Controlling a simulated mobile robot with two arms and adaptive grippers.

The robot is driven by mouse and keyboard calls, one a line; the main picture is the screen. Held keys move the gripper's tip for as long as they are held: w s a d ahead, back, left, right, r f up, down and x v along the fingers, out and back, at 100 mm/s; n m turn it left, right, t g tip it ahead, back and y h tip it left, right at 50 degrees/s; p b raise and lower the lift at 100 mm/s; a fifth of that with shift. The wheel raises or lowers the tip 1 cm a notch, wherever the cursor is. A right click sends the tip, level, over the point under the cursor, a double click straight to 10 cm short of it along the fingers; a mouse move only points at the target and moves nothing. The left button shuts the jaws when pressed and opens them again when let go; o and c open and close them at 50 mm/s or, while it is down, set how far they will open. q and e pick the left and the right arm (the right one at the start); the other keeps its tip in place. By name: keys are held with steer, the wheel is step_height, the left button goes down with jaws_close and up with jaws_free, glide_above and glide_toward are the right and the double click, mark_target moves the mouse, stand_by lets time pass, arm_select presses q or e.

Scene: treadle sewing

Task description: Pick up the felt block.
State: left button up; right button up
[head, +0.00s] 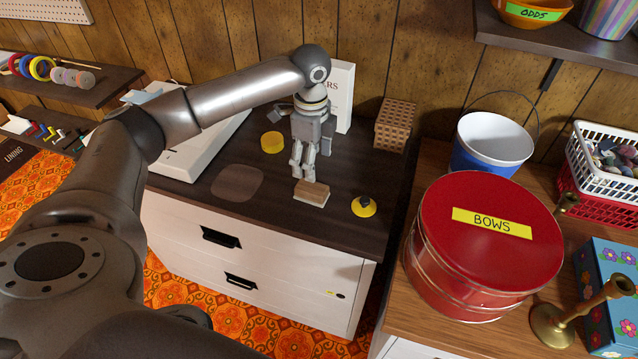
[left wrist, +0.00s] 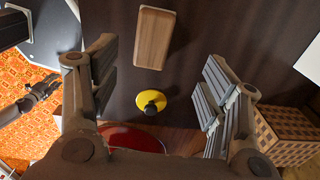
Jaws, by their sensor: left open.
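The felt block (head: 312,191), a small wooden block with a pale layer underneath, lies on the dark top of the white drawer cabinet. It also shows at the top of the left wrist view (left wrist: 154,38). My left gripper (head: 303,172) hangs just above and behind it, pointing down. In the left wrist view its fingers (left wrist: 158,60) are spread wide with nothing held between them, and the block shows between and beyond the tips. A small dark gripper, apparently my right one (left wrist: 42,90), shows over the orange floor; its fingers are too small to read.
A yellow disc with a dark knob (head: 364,206) lies right of the block. A yellow round piece (head: 272,142), a white upright book (head: 341,95) and a lattice box (head: 394,125) are behind. A red tin (head: 485,235) stands on the right cabinet.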

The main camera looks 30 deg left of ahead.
mark_target(312, 187)
arm_select(q)
steer(key=f, duration=0.1)
steer(key=s+f, duration=0.1)
steer(key=f, duration=0.1)
steer(key=shift+f, duration=0.5)
steer(key=shift+w+f, duration=0.1)
steer(key=shift+f, duration=0.3)
step_height(312, 187, down, 4)
steer(key=shift+d+f, duration=0.15)
steer(key=shift+f, duration=0.05)
arm_select(e)
steer(key=shift+s+r, duration=0.25)
steer(key=shift+s, duration=0.6)
arm_select(q)
steer(key=c, duration=1.1)
arm_select(e)
steer(key=shift+s, duration=0.5)
